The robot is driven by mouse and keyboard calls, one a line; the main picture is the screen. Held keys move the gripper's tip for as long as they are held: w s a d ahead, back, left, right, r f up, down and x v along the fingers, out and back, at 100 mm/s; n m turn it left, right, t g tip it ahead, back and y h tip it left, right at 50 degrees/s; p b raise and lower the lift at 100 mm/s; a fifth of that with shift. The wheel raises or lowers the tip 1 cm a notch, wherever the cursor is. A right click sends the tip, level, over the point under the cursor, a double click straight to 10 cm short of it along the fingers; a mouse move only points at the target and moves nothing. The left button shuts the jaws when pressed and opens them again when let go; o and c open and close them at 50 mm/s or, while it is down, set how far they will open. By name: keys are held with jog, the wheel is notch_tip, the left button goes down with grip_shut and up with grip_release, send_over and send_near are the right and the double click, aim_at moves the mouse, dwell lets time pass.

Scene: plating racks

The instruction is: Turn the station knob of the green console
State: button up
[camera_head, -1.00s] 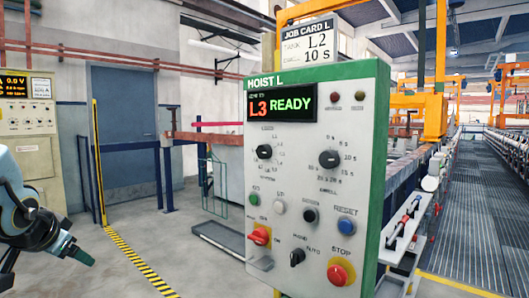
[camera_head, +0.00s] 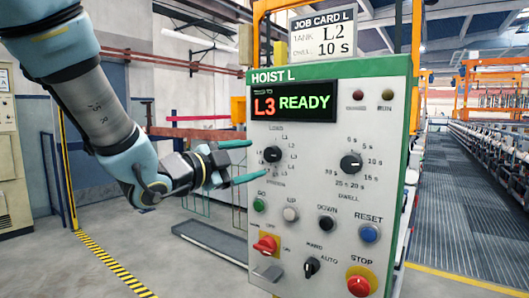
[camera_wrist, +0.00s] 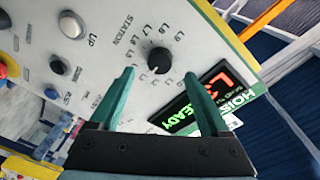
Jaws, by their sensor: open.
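The green-edged console (camera_head: 330,190), headed HOIST L, faces me with its display (camera_head: 292,104) reading "L3 READY". The station knob (camera_head: 272,154) is a small black dial at the left of the panel, ringed by tank labels. It also shows in the wrist view (camera_wrist: 159,60), ahead of the fingertips and between their lines. My gripper (camera_head: 242,162) is open with teal fingers, one above and one below the knob's height in the head view. In the wrist view the gripper (camera_wrist: 156,75) appears empty, and I cannot tell any contact with the knob.
A second black dwell knob (camera_head: 351,162) sits to the right. Below are push buttons, a red rotary switch (camera_head: 266,244) and a red stop button (camera_head: 360,283). The job card (camera_head: 322,34) above reads tank L2, 10 s. Open floor lies to the left.

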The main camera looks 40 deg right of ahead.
aim_at(268, 155)
jog(key=d, duration=0.1)
jog(key=d+p, duration=0.1)
jog(key=d, duration=0.3)
jog(key=shift+w+d, duration=0.1)
jog(key=shift+w, duration=0.3)
grip_shut()
